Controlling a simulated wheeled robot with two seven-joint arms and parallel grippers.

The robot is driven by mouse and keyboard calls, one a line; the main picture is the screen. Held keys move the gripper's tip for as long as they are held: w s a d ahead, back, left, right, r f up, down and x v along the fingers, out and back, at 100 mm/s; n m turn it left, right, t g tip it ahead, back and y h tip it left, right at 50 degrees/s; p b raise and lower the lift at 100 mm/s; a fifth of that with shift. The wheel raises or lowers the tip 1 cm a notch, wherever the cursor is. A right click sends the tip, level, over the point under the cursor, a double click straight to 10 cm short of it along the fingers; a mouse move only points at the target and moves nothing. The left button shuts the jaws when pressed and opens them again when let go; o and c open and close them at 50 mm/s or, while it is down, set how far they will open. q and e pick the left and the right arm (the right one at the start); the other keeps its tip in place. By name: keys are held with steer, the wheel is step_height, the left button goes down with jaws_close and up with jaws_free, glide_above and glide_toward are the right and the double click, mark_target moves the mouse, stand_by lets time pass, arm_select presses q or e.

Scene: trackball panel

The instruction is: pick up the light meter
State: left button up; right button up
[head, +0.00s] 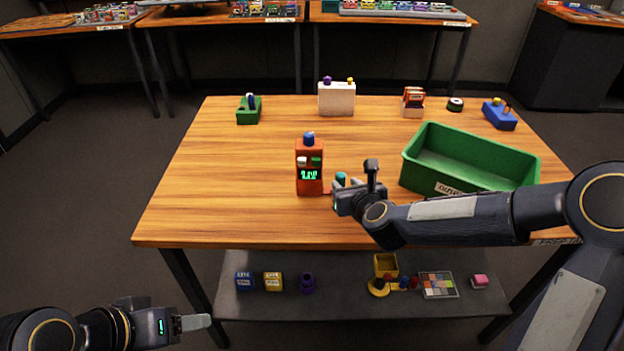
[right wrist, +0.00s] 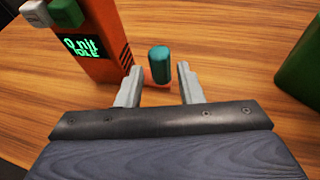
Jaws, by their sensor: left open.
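An orange box-shaped device (head: 309,180) with a lit green display, a blue knob on top and white and green buttons stands upright on the wooden table; it looks like the light meter, though I cannot be sure. It also shows at upper left in the right wrist view (right wrist: 100,35). Just right of it is a small teal cylinder (right wrist: 159,55) with an orange-red lower part. My right gripper (right wrist: 158,78) is open; the cylinder shows beyond and between its fingertips, with gaps on both sides. My left gripper (head: 200,322) is open and empty, low in front of the table.
A green bin (head: 425,178) stands to the right, near my right arm. Along the back are a green block (head: 248,113), a white box (head: 337,100), a red-and-cream item (head: 413,104) and a blue device (head: 500,118). The table's left part is clear. A lower shelf (head: 340,302) holds several small things.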

mark_target(338, 175)
steer(key=x, duration=0.3)
steer(key=p+x, duration=0.1)
steer(key=x, duration=0.2)
steer(key=shift+w+a+r, duration=0.1)
steer(key=shift+w, duration=0.25)
steer(key=c, duration=0.7)
steer(key=shift+r, duration=0.1)
